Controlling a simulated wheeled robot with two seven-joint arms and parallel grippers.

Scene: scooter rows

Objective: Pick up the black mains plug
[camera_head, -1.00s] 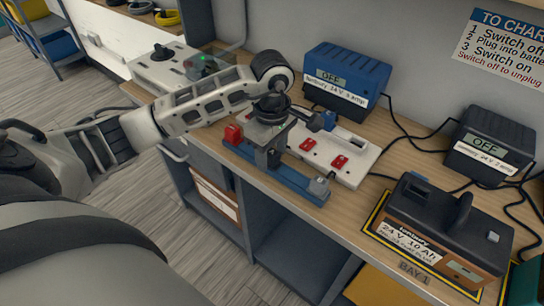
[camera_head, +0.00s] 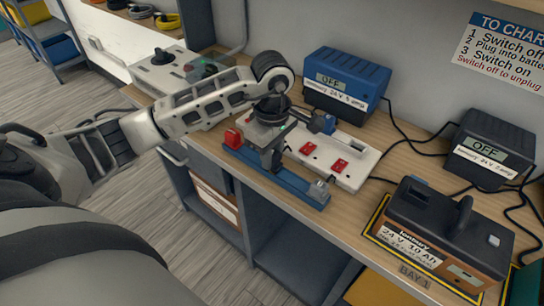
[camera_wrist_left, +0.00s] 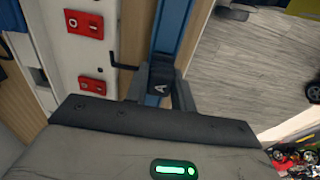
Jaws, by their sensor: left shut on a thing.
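My left gripper (camera_head: 270,160) is over the blue rail (camera_head: 298,186) near the front edge of the bench, pointing down. In the left wrist view my left gripper (camera_wrist_left: 160,92) is shut on a small black piece marked with a letter A, which looks like the black mains plug (camera_wrist_left: 160,80). The plug sits between the fingers, in line with the blue rail. In the head view the gripper mostly hides it. I cannot tell whether it is clear of the rail. My right gripper is not in view.
A white socket strip (camera_head: 350,178) with red switches lies just behind the rail. A blue charger (camera_head: 346,76) and a black charger (camera_head: 490,143) stand behind, with trailing cables. A black battery (camera_head: 445,225) stands at the right. A grey switch box (camera_head: 165,70) is at the left.

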